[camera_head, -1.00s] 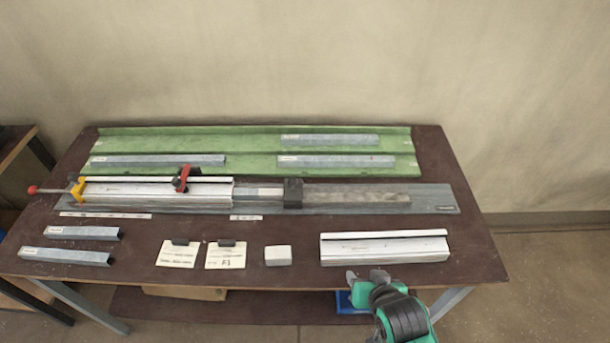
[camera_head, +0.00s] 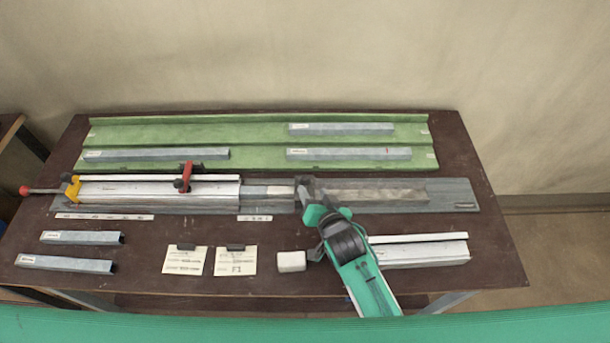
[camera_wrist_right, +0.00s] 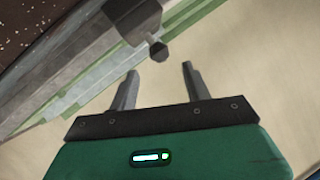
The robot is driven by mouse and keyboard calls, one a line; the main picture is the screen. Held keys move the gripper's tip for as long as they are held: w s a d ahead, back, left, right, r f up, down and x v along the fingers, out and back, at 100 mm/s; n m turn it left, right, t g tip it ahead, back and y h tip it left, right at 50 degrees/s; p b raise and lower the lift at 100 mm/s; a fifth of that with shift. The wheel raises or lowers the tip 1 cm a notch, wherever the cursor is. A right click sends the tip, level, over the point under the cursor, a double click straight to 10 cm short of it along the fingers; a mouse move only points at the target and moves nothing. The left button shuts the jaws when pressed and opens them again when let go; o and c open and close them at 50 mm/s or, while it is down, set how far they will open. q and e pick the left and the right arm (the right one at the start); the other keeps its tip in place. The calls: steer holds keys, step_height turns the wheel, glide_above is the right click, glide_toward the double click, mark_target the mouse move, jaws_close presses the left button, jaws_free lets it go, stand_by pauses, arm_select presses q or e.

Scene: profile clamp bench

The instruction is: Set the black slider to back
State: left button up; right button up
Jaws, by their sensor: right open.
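The black slider (camera_head: 303,186) sits on the grey rail (camera_head: 440,195), right of the white profile. In the head view my right gripper (camera_head: 313,199) is right at the slider and covers part of it. In the right wrist view the slider shows as a dark block (camera_wrist_right: 132,18) with a small knob (camera_wrist_right: 158,51), just beyond the fingertips. My right gripper (camera_wrist_right: 159,70) is open there, with nothing between its fingers. Contact with the slider cannot be told. My left gripper is not in view.
A red clamp (camera_head: 185,177) stands over the white profile (camera_head: 150,193), left of the slider. A green tray (camera_head: 255,134) with grey profiles lies behind the rail. A white block (camera_head: 291,261), cards (camera_head: 236,261) and another white profile (camera_head: 425,250) lie in front.

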mark_target(307, 182)
steer(key=p+x, duration=0.1)
steer(key=x, duration=0.3)
steer(key=shift+w+r, duration=0.1)
steer(key=shift+w, duration=0.05)
steer(key=shift+x, duration=1)
steer(key=shift+w+a+f, duration=0.15)
steer(key=shift+w+f, duration=0.15)
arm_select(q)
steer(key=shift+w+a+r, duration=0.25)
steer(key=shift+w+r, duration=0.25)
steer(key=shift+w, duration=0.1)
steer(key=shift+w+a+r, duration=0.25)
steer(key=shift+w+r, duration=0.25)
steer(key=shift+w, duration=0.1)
arm_select(e)
steer(key=shift+w+f, duration=0.1)
steer(key=shift+w, duration=0.15)
